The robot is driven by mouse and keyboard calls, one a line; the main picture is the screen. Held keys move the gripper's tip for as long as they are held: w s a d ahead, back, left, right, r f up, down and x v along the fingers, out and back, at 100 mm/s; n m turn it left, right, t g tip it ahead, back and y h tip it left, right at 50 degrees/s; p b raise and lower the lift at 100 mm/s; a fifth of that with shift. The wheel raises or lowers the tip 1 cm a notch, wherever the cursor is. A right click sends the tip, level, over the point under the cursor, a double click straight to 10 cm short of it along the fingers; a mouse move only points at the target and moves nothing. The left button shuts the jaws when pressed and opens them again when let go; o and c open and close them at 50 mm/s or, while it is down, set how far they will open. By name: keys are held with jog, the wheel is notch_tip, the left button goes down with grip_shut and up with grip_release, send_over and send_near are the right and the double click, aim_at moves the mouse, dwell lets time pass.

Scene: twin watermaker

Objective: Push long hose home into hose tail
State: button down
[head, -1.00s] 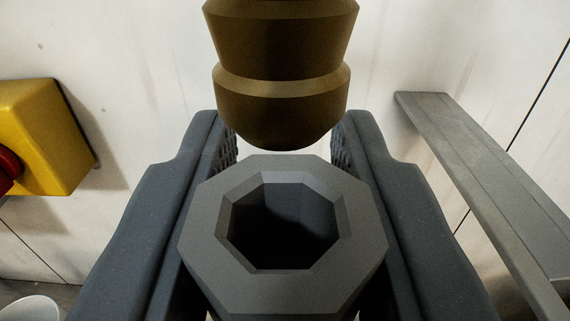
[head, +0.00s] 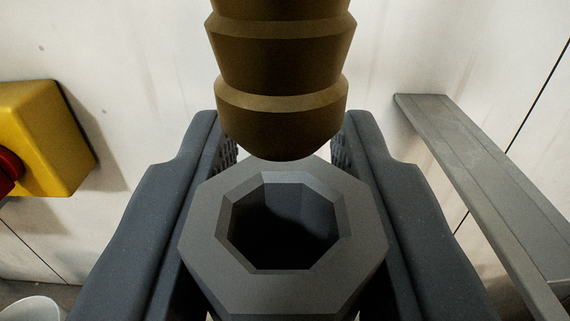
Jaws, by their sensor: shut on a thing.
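The long hose (head: 205,235) shows its grey, eight-sided open end in the lower middle of the head view. My gripper (head: 285,150) is shut on it, one dark jaw on each side. The hose tail (head: 283,85) is a brown-gold ribbed barb coming down from the top of the view. Its blunt tip overlaps the far rim of the hose end in the picture. The hose's opening looks empty, and the tip is not inside it. I cannot tell whether tip and rim touch.
A yellow box (head: 50,135) with a red knob (head: 8,172) is on the pale wall at left. A grey rail (head: 470,165) slants down at right. A white round thing (head: 30,309) shows at bottom left. The wall behind is otherwise bare.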

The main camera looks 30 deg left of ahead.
aim_at(288, 101)
jog(key=shift+r+p, duration=0.75)
jog(key=shift+r, duration=1.05)
jog(key=shift+f, duration=0.2)
jog(key=shift+f+b, duration=0.65)
jog(key=shift+f, duration=0.6)
jog(key=shift+r+p, duration=0.6)
jog(key=shift+r, duration=0.85)
dwell(0.7)
jog(key=c, duration=1.1)
grip_release()
jog(key=shift+o, duration=0.2)
